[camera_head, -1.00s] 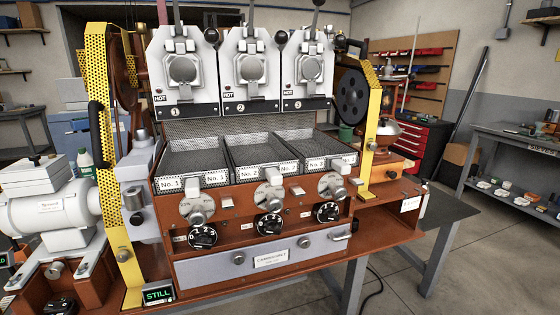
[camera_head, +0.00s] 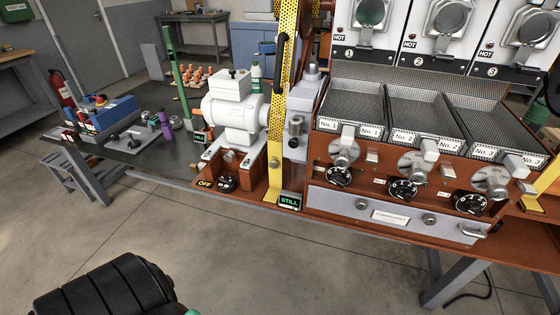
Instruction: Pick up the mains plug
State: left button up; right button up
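I cannot make out a mains plug in this view. A dark cable (camera_head: 468,296) shows at the lower right, hanging below the bench and reaching the floor; its ends are hidden or out of frame. Neither of my grippers is in view. A black ribbed part at the bottom left looks like part of my own arm.
The sample roaster (camera_head: 400,185) fills the right, with three trays and dials. Floor in front is clear.

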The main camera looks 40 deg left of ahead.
aim_at(69, 114)
jog(key=u, duration=2.7)
jog(key=i+j+u, duration=0.35)
jog(key=i, duration=0.45)
jog(key=i+u, duration=0.35)
jog(key=i, duration=0.45)
jog(key=i+z, duration=0.15)
jog(key=i, duration=0.35)
jog(key=i+j+z, duration=0.2)
jog(key=i, duration=0.3)
jog(key=i+j+z, duration=0.15)
jog(key=i, duration=0.3)
